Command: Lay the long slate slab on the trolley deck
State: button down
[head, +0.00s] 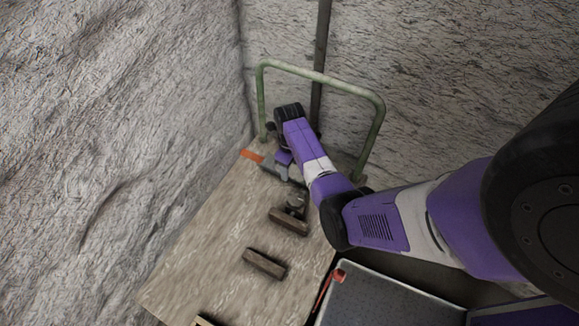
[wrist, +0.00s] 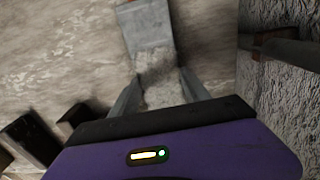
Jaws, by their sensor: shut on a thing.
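The trolley deck (head: 215,245) is a pale, streaked board with a green tubular handle (head: 325,75) at its far end. My gripper (head: 277,168) is over the far left part of the deck, close to the handle. In the wrist view the slab (wrist: 146,28) runs from between my fingers (wrist: 160,88) towards the top. I cannot tell whether the slab touches the deck. My wrist hides part of it in the head view.
A dark brown block (head: 265,263) lies on the deck, and another brown block (head: 288,222) lies farther back with a small round dark thing by it. Rough stone walls (head: 120,120) stand close at the left and back. A grey-topped box (head: 390,298) is at the front right.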

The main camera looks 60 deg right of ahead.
jog(key=shift+f+b, duration=0.35)
jog(key=shift+f, duration=0.1)
jog(key=c, duration=0.5)
grip_release()
jog(key=shift+o, duration=0.3)
jog(key=shift+f, duration=0.1)
jog(key=shift+r+p, duration=2.1)
